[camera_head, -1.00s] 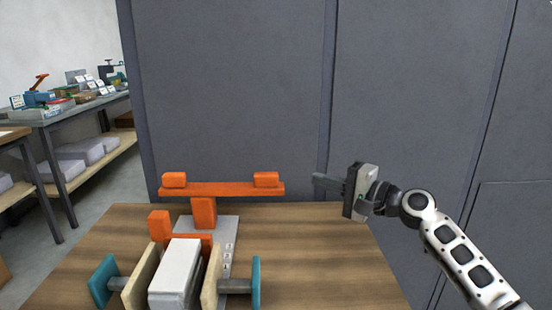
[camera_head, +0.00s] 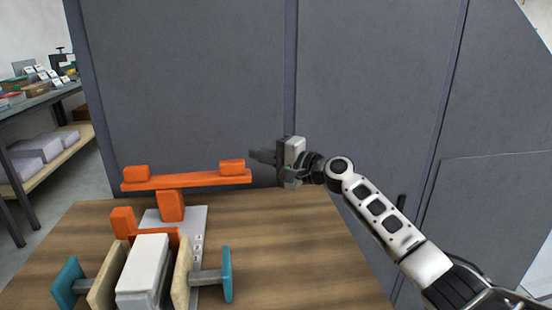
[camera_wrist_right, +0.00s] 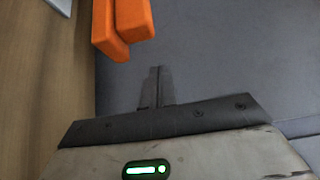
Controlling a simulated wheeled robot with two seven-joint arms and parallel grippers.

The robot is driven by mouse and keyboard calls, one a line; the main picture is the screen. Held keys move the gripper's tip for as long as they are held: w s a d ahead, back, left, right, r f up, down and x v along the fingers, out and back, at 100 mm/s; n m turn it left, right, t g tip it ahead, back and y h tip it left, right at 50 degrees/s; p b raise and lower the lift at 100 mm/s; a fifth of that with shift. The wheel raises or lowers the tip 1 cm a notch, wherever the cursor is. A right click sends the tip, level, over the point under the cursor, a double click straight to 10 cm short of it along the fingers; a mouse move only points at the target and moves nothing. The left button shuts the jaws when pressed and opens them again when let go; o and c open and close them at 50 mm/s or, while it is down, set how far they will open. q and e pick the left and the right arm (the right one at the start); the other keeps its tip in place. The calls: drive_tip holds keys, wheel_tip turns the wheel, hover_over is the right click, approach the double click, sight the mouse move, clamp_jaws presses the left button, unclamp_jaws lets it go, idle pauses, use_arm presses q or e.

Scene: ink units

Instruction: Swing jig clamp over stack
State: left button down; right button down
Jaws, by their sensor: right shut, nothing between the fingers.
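The orange clamp (camera_head: 186,180) is a long bar with a raised block at each end, on an orange post at the back of the jig. Its right end block (camera_head: 232,166) is close to my right gripper (camera_head: 252,156), which is shut and empty just right of it. In the right wrist view the clamp's end (camera_wrist_right: 124,25) shows at the top, apart from the shut fingers (camera_wrist_right: 156,75). The pale stack (camera_head: 145,268) stands upright between two wooden plates in the jig, in front of the clamp bar. My left gripper is not in view.
Teal end plates (camera_head: 227,274) on metal rods flank the jig. The wooden table (camera_head: 300,240) is clear to the right. A grey cabinet (camera_head: 190,80) stands behind. A side bench (camera_head: 70,92) with several items is at far left.

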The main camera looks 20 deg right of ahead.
use_arm(q)
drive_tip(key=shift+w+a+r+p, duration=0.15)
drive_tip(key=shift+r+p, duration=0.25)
drive_tip(key=shift+p, duration=0.7)
use_arm(e)
drive_tip(key=shift+s+a, duration=1.1)
